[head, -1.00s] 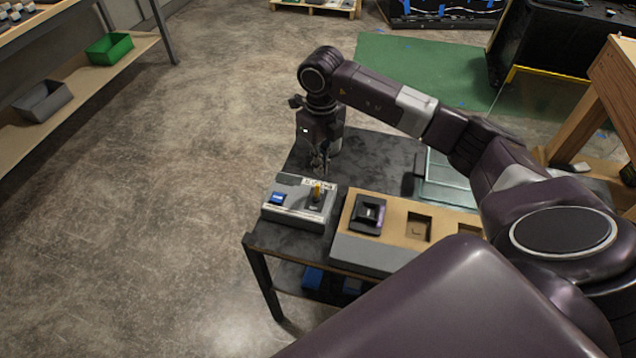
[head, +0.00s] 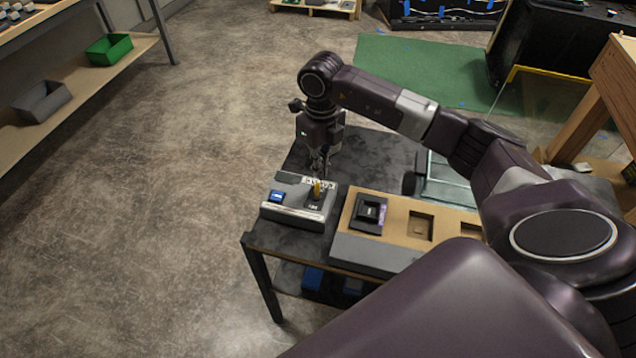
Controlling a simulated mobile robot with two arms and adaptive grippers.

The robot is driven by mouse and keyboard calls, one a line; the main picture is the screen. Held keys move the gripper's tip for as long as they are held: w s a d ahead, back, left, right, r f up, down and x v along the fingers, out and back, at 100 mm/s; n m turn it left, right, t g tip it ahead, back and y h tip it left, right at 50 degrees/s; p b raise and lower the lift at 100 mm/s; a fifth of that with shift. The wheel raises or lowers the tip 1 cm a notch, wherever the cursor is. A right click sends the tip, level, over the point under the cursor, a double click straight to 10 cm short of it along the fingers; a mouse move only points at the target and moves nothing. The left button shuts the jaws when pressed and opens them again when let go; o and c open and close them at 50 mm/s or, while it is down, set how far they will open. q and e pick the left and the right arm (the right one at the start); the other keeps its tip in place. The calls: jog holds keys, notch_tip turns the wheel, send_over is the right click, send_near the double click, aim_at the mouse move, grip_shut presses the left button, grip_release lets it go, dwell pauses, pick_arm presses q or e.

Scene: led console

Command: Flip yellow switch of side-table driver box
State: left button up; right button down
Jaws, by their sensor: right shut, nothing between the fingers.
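The grey driver box (head: 290,214) sits on the front left part of the dark side table (head: 268,240). Its yellow switch (head: 317,189) stands up from a dark plate on the right of its top. A small blue display (head: 277,196) is on the left of its top. My right gripper (head: 320,174) points down at the back edge of the box, just behind the yellow switch. It is shut and holds nothing. I cannot tell whether the fingertips touch the switch. My left gripper is not in view.
A holder with a tan top (head: 397,222) stands right of the box, with a dark module (head: 368,213) in one slot and empty slots beside it. A shelf with a green bin (head: 109,49) and a grey bin (head: 41,101) is at left. The floor between is clear.

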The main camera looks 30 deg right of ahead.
jog(key=shift+f+b, duration=0.3)
jog(key=shift+f, duration=0.15)
jog(key=shift+s+a, duration=0.25)
jog(key=shift+s+a+p, duration=0.35)
jog(key=shift+s+a, duration=0.1)
jog(key=shift+a, duration=0.1)
jog(key=shift+r, duration=0.1)
dwell(0.3)
notch_tip(320, 180, up, 7)
jog(key=p, duration=0.4)
jog(key=shift+w+d, duration=0.3)
jog(key=shift+d, duration=0.05)
dwell(0.4)
